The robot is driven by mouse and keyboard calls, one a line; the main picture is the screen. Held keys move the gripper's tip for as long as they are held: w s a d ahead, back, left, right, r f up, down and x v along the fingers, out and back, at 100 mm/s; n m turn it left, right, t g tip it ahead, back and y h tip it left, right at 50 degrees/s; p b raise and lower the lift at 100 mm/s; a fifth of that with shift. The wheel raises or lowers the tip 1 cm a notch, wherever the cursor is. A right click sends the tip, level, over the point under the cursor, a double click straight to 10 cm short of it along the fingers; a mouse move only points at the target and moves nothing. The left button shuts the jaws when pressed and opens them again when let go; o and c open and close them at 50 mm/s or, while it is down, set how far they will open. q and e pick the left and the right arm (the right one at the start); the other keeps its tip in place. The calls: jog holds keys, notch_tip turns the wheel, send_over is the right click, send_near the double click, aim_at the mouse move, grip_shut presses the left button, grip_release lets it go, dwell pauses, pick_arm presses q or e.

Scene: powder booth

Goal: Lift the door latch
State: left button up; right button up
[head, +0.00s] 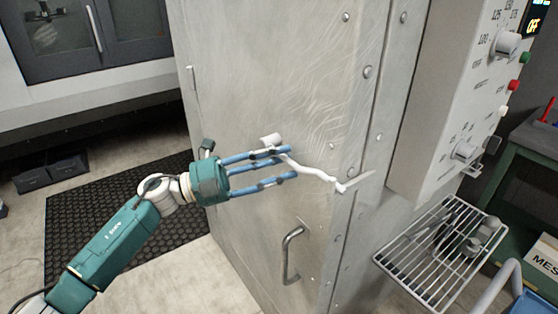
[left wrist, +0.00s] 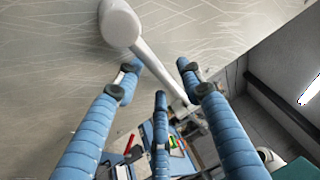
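The door latch (head: 318,174) is a white lever on the grey metal door (head: 245,75). It runs from a round pivot at upper left down to the right, ending near the door's edge strip. My left gripper (head: 288,162) is at the latch, its blue fingers pointing right and spread apart. In the left wrist view, the latch (left wrist: 152,62) slants past the open fingertips (left wrist: 160,80), with its round knob above the left finger. I cannot tell whether a finger touches it. Nothing is gripped. My right gripper is not in view.
A D-shaped handle (head: 291,255) is below the latch on the door. A control panel (head: 455,110) with knobs and buttons stands to the right, above a wire rack (head: 425,262). A black mat (head: 120,210) lies on the floor at left.

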pick_arm(q)
grip_shut()
